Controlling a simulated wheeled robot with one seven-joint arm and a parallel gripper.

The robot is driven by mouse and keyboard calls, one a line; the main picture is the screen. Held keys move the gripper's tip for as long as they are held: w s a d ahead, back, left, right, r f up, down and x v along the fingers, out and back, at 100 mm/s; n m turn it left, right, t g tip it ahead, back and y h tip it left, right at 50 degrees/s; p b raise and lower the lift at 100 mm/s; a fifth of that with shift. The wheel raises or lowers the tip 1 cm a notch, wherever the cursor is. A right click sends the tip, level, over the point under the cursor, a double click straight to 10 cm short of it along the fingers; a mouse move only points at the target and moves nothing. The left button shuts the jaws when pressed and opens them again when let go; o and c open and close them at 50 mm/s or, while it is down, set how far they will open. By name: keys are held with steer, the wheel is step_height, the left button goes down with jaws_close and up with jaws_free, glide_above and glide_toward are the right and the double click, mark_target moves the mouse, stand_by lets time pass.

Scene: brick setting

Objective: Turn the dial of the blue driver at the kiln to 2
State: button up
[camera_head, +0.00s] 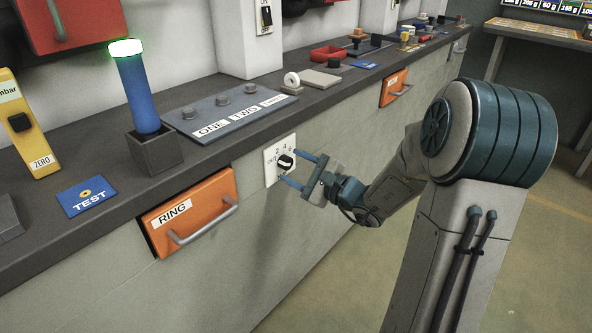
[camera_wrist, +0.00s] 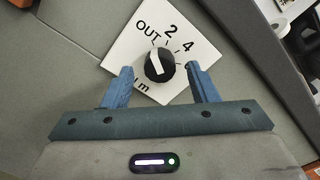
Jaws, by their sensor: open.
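A black round dial (camera_head: 285,162) sits on a white plate (camera_head: 271,175) on the front wall of the counter. In the wrist view the dial (camera_wrist: 158,65) has a white pointer mark that leans up and left, toward OUT. The plate (camera_wrist: 130,44) also bears 2 and 4 at upper right and partly hidden lettering below. My gripper (camera_head: 295,168) is open, with one blue finger on each side of the dial; the fingers (camera_wrist: 160,72) look apart from it. A blue cylinder (camera_head: 137,92) with a glowing green top stands in a dark holder; I see no numbered dial on it.
An orange RING drawer (camera_head: 190,211) with a protruding handle lies left of the plate. Above on the counter are a panel (camera_head: 228,112) with ONE and TWO knobs and a blue TEST card (camera_head: 87,196). Another orange drawer (camera_head: 394,88) is farther right. Open floor lies in front.

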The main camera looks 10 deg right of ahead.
steer(key=shift+w+a, duration=0.1)
steer(key=c, duration=1)
steer(key=shift+o, duration=0.2)
steer(key=shift+r+p, duration=0.1)
steer(key=shift+p, duration=0.2)
steer(key=m+p, duration=0.3)
steer(key=shift+r+m, duration=0.15)
steer(key=shift+m, duration=0.25)
steer(key=shift+m+p, duration=2)
steer(key=shift+f, duration=0.2)
